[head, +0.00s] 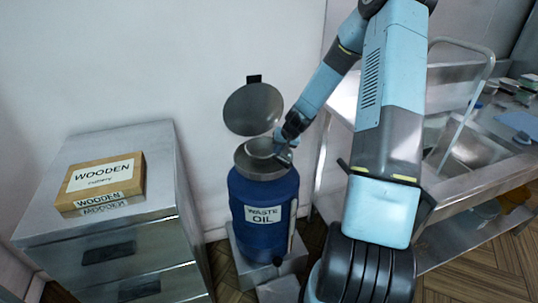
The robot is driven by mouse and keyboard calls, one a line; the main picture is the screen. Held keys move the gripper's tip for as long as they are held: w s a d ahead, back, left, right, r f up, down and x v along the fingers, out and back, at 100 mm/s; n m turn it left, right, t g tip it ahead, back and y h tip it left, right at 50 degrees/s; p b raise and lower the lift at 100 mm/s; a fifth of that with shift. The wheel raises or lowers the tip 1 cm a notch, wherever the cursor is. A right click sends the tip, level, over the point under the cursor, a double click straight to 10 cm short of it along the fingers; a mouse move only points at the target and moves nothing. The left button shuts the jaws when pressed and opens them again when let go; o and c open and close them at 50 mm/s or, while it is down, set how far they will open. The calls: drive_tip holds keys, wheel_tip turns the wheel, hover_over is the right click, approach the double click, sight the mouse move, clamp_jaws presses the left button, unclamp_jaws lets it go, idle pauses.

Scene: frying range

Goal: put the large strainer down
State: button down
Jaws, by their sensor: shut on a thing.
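A blue drum labelled WASTE OIL (262,216) stands on a grey step against the wall. A round metal piece, which looks like the large strainer (258,149), is at the drum's mouth. I cannot tell whether it rests on the rim or hangs just above it. My gripper (284,154) is at the right edge of the drum's top, shut on what looks like the strainer's edge or handle. The fingertips are small and the exact grip is hard to see.
A round grey lid (253,109) stands upright behind the drum. A metal cabinet (110,225) with a wooden cutlery box (103,183) is on the left. A steel sink unit (462,188) with a curved tap is on the right, behind my arm.

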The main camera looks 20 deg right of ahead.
drive_tip(key=shift+f, duration=0.85)
drive_tip(key=c, duration=1.3)
unclamp_jaws()
drive_tip(key=shift+o, duration=0.2)
